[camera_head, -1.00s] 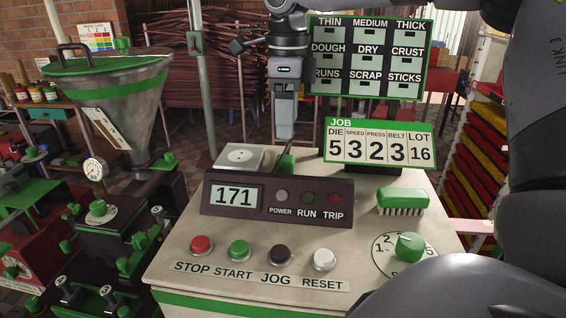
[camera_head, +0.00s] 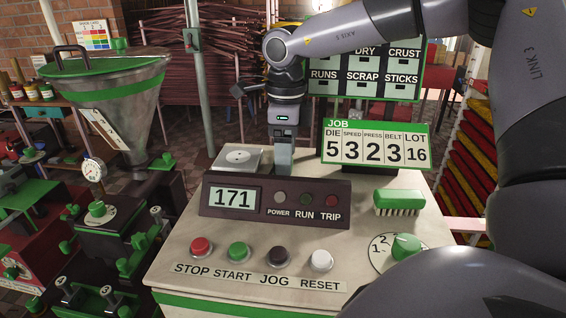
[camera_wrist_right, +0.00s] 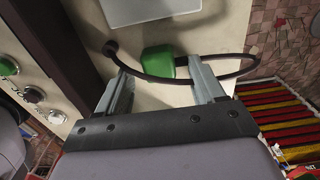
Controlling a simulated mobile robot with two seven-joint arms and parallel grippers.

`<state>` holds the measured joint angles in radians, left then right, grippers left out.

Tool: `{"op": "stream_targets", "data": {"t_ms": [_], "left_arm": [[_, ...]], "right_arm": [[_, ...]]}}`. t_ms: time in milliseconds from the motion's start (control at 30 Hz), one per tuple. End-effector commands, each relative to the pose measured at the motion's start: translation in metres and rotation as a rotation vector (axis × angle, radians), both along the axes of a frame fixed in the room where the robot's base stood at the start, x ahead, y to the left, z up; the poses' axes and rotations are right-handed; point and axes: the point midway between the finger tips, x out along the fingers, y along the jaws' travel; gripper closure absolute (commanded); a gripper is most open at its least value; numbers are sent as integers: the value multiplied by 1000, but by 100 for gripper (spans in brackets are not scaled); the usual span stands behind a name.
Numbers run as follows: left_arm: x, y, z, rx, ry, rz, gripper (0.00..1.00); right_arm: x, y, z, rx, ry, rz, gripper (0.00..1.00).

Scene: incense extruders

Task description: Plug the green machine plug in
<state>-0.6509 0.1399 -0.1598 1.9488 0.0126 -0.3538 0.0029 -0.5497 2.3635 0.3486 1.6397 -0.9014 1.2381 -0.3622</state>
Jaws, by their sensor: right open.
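The green plug (camera_wrist_right: 158,62) lies on the pale machine top with a dark cable (camera_wrist_right: 228,77) looping from it. In the right wrist view it sits between and just beyond the two fingertips, with gaps at both sides. My right gripper (camera_head: 283,160) points down behind the display box; it is open and empty in the wrist view (camera_wrist_right: 160,74). In the head view the plug is hidden. The square socket plate (camera_head: 238,159) is on the machine top, left of the gripper; its edge shows in the wrist view (camera_wrist_right: 150,10). My left gripper is out of view.
The display box (camera_head: 275,201) reading 171 stands in front of the gripper. The job sign (camera_head: 375,145) is close on its right. A green brush (camera_head: 399,202) and a dial (camera_head: 405,246) are further right. A hopper (camera_head: 115,100) stands left.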

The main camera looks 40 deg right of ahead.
Motion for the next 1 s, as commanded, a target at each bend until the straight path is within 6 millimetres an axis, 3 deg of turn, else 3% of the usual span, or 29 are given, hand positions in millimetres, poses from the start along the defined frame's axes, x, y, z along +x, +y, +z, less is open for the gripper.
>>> {"op": "stream_targets", "data": {"t_ms": [300, 467, 500, 833, 1000], "left_arm": [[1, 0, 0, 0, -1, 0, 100], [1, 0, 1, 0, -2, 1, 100], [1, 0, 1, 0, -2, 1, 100], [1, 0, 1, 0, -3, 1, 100], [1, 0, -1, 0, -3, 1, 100]], "right_arm": [[0, 0, -1, 0, 0, 0, 32], [0, 0, 0, 0, -1, 0, 84], [0, 0, 0, 0, -1, 0, 89], [1, 0, 2, 0, -3, 0, 89], [1, 0, 15, -1, -5, -1, 89]]}}
